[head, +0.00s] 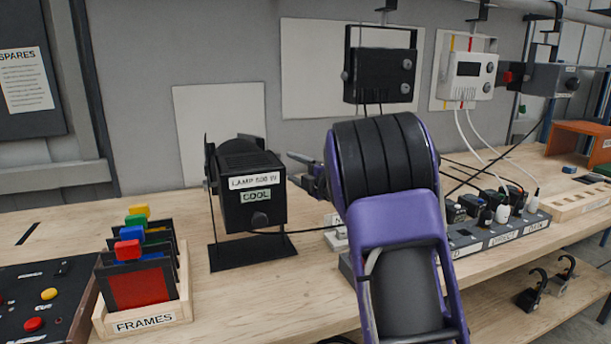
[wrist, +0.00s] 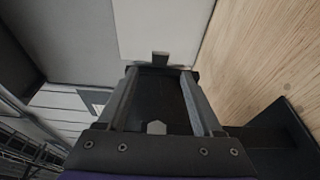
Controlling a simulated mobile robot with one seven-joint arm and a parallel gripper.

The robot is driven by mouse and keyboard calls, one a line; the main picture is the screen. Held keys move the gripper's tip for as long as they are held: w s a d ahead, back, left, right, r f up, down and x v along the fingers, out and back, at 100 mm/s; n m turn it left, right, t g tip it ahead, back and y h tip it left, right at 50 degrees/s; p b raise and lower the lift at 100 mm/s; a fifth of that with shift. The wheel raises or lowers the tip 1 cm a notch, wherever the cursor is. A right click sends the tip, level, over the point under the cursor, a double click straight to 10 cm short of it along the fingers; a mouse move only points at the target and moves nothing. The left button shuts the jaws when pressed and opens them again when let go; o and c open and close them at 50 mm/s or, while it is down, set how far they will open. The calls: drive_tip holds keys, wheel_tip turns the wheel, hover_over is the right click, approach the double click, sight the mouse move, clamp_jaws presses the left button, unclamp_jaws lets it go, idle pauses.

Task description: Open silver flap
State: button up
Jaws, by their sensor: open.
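No clearly silver flap can be made out in either view. A black lamp (head: 250,195), labelled "LAMP 500 W" and "COOL", stands upright on the bench, with a dark plate at its left side. My gripper (wrist: 161,73) is open in the wrist view, its two grey fingers apart. A dark surface with a pale hexagonal patch (wrist: 156,127) shows between the fingers; it is probably the lamp, but contact cannot be told. A small dark tab (wrist: 160,58) shows beyond the fingertips. In the head view my arm hides most of the gripper, right of the lamp.
A wooden rack of coloured frames (head: 150,318) stands left of the lamp, beside a dark button panel (head: 45,300). A power strip (head: 500,235) with plugs and cables lies to the right. Bare bench (head: 250,310) shows in front of the lamp.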

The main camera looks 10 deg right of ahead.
drive_tip(key=shift+v, duration=2.4)
